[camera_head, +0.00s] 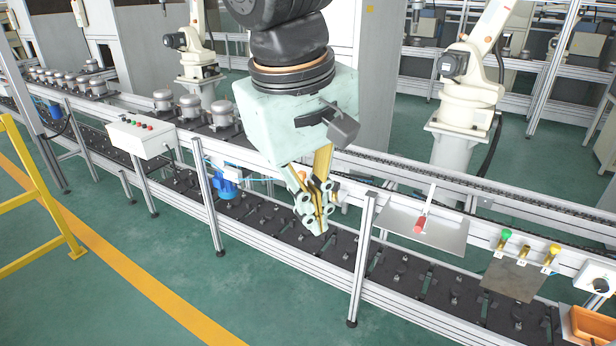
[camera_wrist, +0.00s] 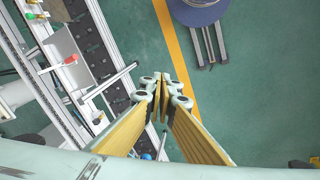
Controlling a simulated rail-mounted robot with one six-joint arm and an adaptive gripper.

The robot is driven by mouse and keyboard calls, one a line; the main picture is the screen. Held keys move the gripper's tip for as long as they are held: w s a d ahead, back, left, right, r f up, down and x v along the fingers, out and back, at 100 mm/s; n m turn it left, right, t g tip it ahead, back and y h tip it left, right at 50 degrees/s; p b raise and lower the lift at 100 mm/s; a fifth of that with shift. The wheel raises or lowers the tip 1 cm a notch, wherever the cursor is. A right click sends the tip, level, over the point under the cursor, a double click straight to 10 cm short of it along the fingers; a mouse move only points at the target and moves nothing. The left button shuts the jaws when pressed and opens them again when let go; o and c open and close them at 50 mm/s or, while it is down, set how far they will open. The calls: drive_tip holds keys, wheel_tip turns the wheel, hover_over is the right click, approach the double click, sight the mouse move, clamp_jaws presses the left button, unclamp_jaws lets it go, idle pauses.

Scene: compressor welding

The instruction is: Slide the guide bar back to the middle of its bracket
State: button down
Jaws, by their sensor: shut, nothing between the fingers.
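My gripper (camera_head: 318,222) is shut and empty, pointing down above the near conveyor in the head view. In the wrist view its fingertips (camera_wrist: 164,88) meet, with green floor behind them. A white bar with a red end (camera_head: 421,222) lies over a grey plate (camera_head: 450,238) to the right of my gripper; it may be the guide bar, but I cannot tell for sure. The same red-ended bar (camera_wrist: 70,60) shows at the left of the wrist view. My gripper is apart from it. I cannot make out a bracket clearly.
The near conveyor (camera_head: 395,268) carries dark fixtures. A conveyor leg (camera_head: 362,262) stands right of my gripper, and a blue motor (camera_head: 226,182) sits to its left. Green and yellow knobs (camera_head: 505,237) and an orange bin (camera_head: 592,326) are at the right. A yellow rail (camera_head: 35,185) stands at the left.

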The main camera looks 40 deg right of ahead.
drive_tip(key=w+d+f+m+g+h+b, duration=0.1)
drive_tip(key=w+d+f+g+h, duration=0.2)
drive_tip(key=w+d, duration=0.45)
drive_tip(key=w+d+f+m+g+h+b, duration=0.15)
drive_tip(key=w+d+f, duration=0.35)
drive_tip(key=d, duration=0.6)
drive_tip(key=w+d+f+m+g+h, duration=0.1)
drive_tip(key=w+d+f+g+h, duration=0.2)
drive_tip(key=w+d+f, duration=0.35)
drive_tip(key=w+d+f+h+b, duration=0.1)
drive_tip(key=w+d+f+h, duration=0.2)
drive_tip(key=w+d+f, duration=0.3)
drive_tip(key=w+d+f+h+b, duration=0.1)
drive_tip(key=w+d+f+h, duration=0.2)
drive_tip(key=w+d+f, duration=0.4)
drive_tip(key=d+f, duration=0.5)
drive_tip(key=f, duration=0.1)
drive_tip(key=shift+f+n+h, duration=0.25)
drive_tip(key=shift+n+h, duration=0.1)
drive_tip(key=shift+d, duration=0.2)
